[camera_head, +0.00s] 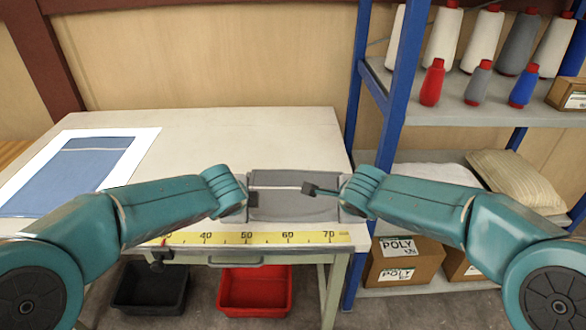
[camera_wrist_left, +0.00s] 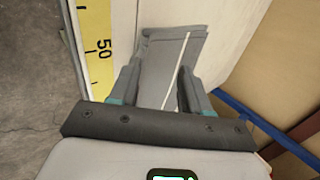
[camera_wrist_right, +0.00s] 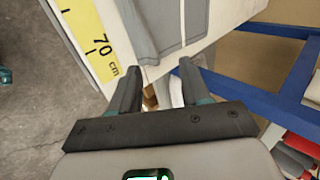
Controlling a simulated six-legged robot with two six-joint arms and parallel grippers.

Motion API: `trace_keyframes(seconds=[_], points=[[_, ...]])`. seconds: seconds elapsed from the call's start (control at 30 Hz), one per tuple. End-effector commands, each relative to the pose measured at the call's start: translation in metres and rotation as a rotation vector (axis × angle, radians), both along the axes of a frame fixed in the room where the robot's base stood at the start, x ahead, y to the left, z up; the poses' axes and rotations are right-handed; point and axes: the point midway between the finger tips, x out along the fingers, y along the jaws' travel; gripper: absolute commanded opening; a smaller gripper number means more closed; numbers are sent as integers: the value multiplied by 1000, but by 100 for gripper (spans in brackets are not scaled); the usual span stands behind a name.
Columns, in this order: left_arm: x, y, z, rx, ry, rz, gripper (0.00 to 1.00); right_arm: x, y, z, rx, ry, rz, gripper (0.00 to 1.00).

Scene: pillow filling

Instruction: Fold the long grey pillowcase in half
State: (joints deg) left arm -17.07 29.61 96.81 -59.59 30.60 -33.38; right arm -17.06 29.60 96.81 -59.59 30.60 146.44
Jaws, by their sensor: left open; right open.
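The grey pillowcase (camera_head: 292,207) lies flat on the table near its front edge, with a pale stripe running along it. Its ends lie close to my two grippers in the head view. My left gripper (camera_head: 252,199) is open at the pillowcase's left end. In the left wrist view the pillowcase (camera_wrist_left: 172,58) extends between and beyond the open fingers (camera_wrist_left: 155,85). My right gripper (camera_head: 325,192) is open at its right end. In the right wrist view the pillowcase (camera_wrist_right: 158,22) lies just beyond the open fingers (camera_wrist_right: 160,82). I cannot tell whether either gripper touches the cloth.
A yellow measuring tape (camera_head: 262,238) runs along the front edge of the table (camera_head: 230,130). A blue cloth (camera_head: 70,175) on a white sheet lies at left. A blue-framed shelf (camera_head: 395,90) with thread cones stands at right. The table behind the pillowcase is clear.

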Motion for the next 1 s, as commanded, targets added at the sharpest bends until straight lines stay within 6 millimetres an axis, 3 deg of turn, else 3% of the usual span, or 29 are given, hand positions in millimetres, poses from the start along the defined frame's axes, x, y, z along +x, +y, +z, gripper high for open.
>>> trace_keyframes(seconds=[0.3, 1.0], points=[[-31, 0, 39, 1, -1, -1, 47, -31, 0, 38, 0, -1, 0, 47], [-35, 0, 41, 1, 0, 1, 47, -35, 0, 41, -1, 1, -1, 47]])
